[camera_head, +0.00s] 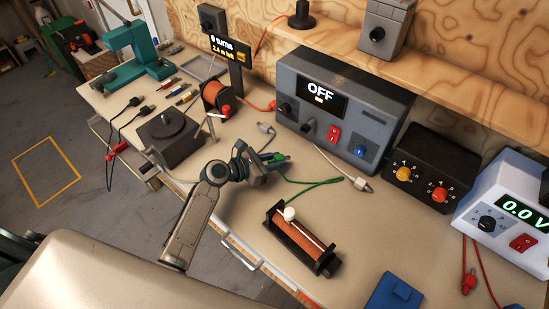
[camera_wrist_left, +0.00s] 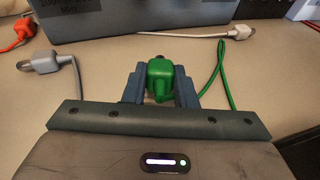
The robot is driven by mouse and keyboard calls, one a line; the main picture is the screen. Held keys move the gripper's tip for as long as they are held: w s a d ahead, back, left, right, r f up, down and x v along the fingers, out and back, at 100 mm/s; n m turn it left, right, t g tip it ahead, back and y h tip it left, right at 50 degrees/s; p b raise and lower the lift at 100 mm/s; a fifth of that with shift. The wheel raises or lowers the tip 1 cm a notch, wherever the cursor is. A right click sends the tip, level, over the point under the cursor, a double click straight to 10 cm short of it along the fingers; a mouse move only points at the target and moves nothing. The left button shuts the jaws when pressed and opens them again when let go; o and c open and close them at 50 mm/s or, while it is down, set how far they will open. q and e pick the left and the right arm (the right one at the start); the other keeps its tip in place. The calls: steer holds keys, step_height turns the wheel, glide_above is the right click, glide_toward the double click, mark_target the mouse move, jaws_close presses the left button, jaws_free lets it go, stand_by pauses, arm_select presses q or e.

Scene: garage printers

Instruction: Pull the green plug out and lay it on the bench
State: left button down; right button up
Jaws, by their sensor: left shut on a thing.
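My left gripper (camera_head: 270,160) is over the bench (camera_head: 225,200), in front of the grey power supply (camera_head: 345,110) whose display reads OFF. It is shut on the green plug (camera_wrist_left: 160,79), which sits between its two fingers in the left wrist view. The plug also shows at the fingertips in the head view (camera_head: 279,158). A green cable (camera_wrist_left: 219,72) runs from the plug to the right and loops on the bench. The plug is out of any socket, apart from the power supply's front. My right gripper is not in view.
A grey plug (camera_head: 266,128) and a white plug (camera_head: 360,183) lie nearby on cables. A copper coil (camera_head: 299,240) lies at the front right, a dark turntable-like block (camera_head: 168,137) at the left. Bare bench lies between the arm and the coil.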

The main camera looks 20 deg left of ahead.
mark_target(274, 172)
arm_select(q)
steer(key=shift+f+b, duration=0.6)
steer(key=shift+f, duration=0.95)
steer(key=c, duration=1.1)
jaws_free()
steer(key=b+v, duration=0.2)
steer(key=v, duration=0.7)
steer(key=shift+s+a+f+b, duration=0.1)
steer(key=shift+s+b, duration=0.05)
steer(key=shift+b, duration=0.15)
steer(key=shift+v, duration=0.75)
